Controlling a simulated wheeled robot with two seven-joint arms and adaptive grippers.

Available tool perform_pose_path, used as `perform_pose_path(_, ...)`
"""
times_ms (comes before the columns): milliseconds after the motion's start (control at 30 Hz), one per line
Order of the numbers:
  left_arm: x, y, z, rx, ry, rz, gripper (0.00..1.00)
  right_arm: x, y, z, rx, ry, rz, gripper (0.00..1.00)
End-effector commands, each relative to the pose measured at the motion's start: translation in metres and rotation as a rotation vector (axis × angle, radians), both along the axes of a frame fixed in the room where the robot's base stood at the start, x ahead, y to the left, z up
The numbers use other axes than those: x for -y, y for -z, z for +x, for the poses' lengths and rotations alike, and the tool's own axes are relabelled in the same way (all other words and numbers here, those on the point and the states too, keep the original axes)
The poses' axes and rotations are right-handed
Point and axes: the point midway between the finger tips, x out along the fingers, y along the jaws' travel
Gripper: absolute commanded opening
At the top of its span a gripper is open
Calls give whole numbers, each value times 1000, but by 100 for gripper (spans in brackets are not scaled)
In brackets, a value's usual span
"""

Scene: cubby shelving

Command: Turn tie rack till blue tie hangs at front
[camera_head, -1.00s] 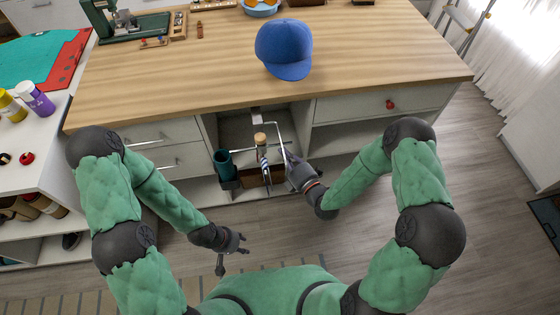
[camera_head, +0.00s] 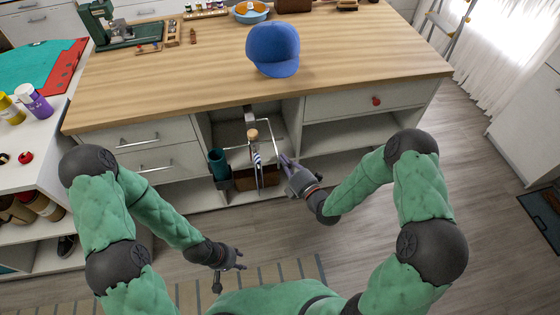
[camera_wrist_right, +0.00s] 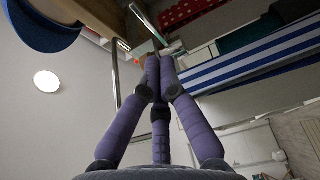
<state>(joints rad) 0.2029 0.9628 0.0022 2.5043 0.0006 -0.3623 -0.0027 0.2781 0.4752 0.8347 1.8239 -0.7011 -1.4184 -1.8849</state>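The tie rack, with a round wooden top (camera_head: 253,134) and thin metal arms (camera_head: 273,140), stands at the open cubby below the counter. A blue-and-white striped tie (camera_head: 257,157) hangs on its near side; its stripes show large in the right wrist view (camera_wrist_right: 250,65). That view also shows red dotted cloth (camera_wrist_right: 190,10) beyond. My right gripper (camera_head: 288,163) is at the rack's right side, beside a metal arm. In the wrist view its purple fingers (camera_wrist_right: 160,68) come together at the tips near a metal rod; whether they grip it is unclear. My left gripper (camera_head: 232,272) is open and empty, low and away from the rack.
A blue cap (camera_head: 273,48) lies on the wooden counter (camera_head: 180,85) above the cubby. Drawers (camera_head: 150,135) flank the cubby on the left, and a drawer with a red knob (camera_head: 376,101) is on the right.

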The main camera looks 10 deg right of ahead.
Motion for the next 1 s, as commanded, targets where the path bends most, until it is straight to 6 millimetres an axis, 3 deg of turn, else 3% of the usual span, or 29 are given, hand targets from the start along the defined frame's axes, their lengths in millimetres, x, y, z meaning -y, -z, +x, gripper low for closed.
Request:
perform_pose_path(533, 0, -18, 0, 0, 0, 0, 40, 55, 0, -48, -4, 3, 1, 0)
perform_pose_path(1000, 0, -19, 0, 0, 0, 0, 40, 61, 2, -55, -7, -1, 3, 0)
